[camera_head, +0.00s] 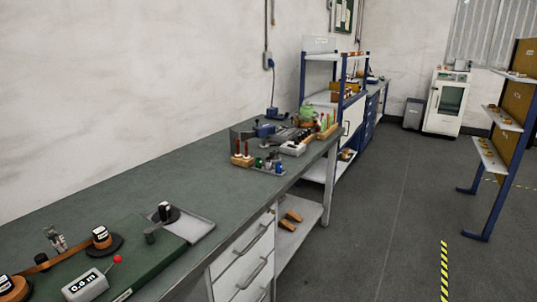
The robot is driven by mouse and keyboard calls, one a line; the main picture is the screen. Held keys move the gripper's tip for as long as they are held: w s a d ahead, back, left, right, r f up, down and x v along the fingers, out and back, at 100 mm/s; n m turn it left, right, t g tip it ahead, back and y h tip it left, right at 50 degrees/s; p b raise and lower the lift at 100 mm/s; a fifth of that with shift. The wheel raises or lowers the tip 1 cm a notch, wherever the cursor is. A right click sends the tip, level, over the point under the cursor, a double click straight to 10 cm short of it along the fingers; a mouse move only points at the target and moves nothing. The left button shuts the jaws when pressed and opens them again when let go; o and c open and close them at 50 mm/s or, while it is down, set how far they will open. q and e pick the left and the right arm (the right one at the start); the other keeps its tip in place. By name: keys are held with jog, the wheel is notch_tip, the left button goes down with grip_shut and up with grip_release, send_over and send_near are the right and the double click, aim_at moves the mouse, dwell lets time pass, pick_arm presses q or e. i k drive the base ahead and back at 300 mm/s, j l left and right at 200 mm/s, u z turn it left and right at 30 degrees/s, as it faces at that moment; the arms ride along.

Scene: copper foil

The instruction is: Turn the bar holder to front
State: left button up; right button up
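No bar holder can be told for certain in the head view. On the near bench, a green board (150,262) carries copper foil rolls (101,238), a grey box marked "0.0 m" (85,286) and a rod with a red ball (117,259). A small metal clamp-like piece (56,239) stands at the board's back left. A black-and-white spool (167,211) stands upright on a grey tray (201,228) beside the board. Neither of my grippers is in view.
The long grey-green bench (150,185) runs along the wall, clear in its middle. Tools and a wooden block (242,160) crowd its far end. White drawers (243,262) sit below. A blue-framed rack (510,150) stands at right. The floor (400,220) between is open.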

aim_at(274, 154)
jog(key=i+l+u, duration=0.15)
jog(key=i+l, duration=1.1)
jog(key=i, duration=0.05)
